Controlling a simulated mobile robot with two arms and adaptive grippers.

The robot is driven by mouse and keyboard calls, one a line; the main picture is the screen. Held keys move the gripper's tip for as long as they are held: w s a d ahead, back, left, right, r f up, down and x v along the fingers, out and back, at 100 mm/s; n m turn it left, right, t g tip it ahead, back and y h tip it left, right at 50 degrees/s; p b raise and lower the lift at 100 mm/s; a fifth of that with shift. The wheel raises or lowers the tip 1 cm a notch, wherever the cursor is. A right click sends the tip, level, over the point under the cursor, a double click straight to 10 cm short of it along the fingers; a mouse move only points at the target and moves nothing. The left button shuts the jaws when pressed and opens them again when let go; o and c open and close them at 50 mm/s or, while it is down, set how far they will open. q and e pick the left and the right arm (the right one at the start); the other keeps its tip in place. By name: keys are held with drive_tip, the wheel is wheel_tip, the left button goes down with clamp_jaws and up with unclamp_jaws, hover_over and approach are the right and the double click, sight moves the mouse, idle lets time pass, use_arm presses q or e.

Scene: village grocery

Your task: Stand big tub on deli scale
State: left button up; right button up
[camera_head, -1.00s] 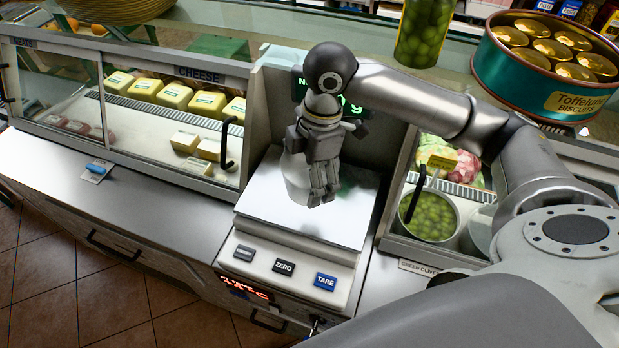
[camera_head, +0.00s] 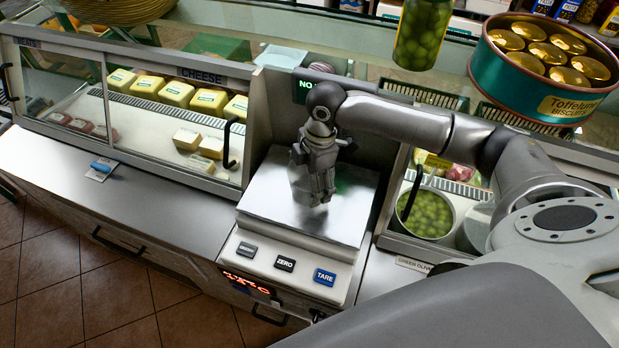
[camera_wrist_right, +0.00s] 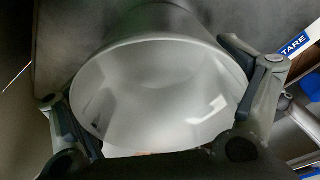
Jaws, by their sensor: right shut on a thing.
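The big tub (camera_wrist_right: 160,90) fills the right wrist view, pale grey-white, with its round open rim toward the camera. My right gripper (camera_head: 320,195) is shut on it, with fingers on both sides of the tub in the wrist view. In the head view the gripper points down over the silver pan of the deli scale (camera_head: 265,205) and hides most of the tub. I cannot tell whether the tub's base touches the pan. The scale has ZERO and TARE buttons at its front. My left gripper is not in view.
A glass cheese case (camera_head: 170,120) stands left of the scale. A green olive bowl (camera_head: 430,215) sits in the case at right. A biscuit tin (camera_head: 520,75) and an olive jar (camera_head: 422,35) stand behind. The counter at left (camera_head: 130,200) is mostly clear.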

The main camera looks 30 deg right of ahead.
drive_tip(key=shift+f, duration=0.1)
drive_tip(key=o, duration=0.5)
drive_tip(key=shift+o, duration=0.2)
wheel_tip(320, 180, up, 12)
drive_tip(key=d+b, duration=0.1)
drive_tip(key=b, duration=0.1)
drive_tip(key=shift+d+b, duration=0.3)
drive_tip(key=shift+d, duration=0.1)
drive_tip(key=shift+s, duration=0.1)
